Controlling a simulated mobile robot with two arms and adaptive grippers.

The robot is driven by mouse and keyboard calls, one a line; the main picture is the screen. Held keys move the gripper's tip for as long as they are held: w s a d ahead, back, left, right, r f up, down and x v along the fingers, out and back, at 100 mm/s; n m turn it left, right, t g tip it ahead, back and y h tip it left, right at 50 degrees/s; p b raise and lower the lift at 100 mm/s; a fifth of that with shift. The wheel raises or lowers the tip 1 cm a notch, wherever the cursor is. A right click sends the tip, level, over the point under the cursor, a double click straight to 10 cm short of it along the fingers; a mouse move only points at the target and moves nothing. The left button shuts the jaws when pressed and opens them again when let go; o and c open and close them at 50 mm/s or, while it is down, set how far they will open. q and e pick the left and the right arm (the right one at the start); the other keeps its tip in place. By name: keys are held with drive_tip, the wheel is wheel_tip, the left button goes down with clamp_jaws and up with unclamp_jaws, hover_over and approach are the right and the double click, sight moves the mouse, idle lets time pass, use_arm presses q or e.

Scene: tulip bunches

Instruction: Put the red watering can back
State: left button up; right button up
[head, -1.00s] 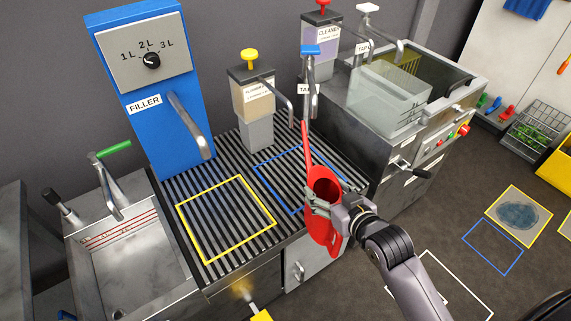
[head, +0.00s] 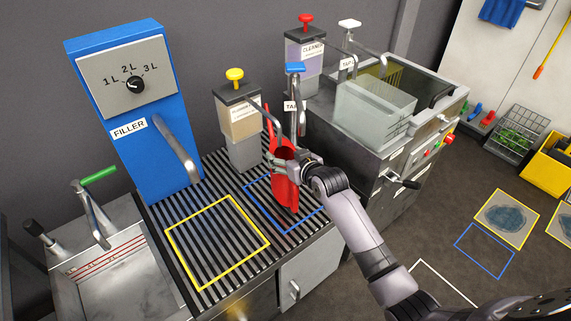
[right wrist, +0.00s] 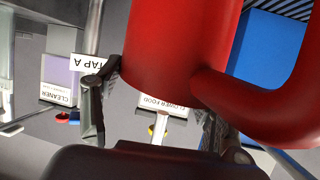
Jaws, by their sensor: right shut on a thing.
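The red watering can (head: 286,190) is upright over the blue-outlined square (head: 288,231) on the slatted counter, below tap A (head: 297,100). Whether its base touches the slats cannot be told. My right gripper (head: 292,167) is shut on the can. In the right wrist view the red can (right wrist: 180,50) fills the upper middle, with its curved handle at the right, between the fingers (right wrist: 150,110). My left gripper is not in view.
A yellow-outlined square (head: 168,246) lies left on the slats, before the blue filler (head: 130,165). The flower food dispenser (head: 240,125) stands close behind the can. A sink (head: 120,280) is at left; a steel unit with a clear tank (head: 375,110) is at right.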

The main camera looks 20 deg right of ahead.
drive_tip(key=shift+w+f, duration=0.1)
drive_tip(key=shift+w, duration=0.2)
wheel_tip(320, 180, down, 2)
drive_tip(key=shift+s+f, duration=0.1)
drive_tip(key=shift+f, duration=0.05)
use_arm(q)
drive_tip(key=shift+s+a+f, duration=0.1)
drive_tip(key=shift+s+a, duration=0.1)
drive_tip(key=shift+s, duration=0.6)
use_arm(e)
drive_tip(key=shift+f, duration=0.45)
drive_tip(key=o, duration=1.9)
drive_tip(key=shift+f, duration=0.15)
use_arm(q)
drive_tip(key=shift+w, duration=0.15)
use_arm(e)
drive_tip(key=shift+o, duration=0.2)
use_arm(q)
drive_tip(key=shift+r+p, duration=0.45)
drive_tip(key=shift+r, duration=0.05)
use_arm(e)
drive_tip(key=v, duration=1.2)
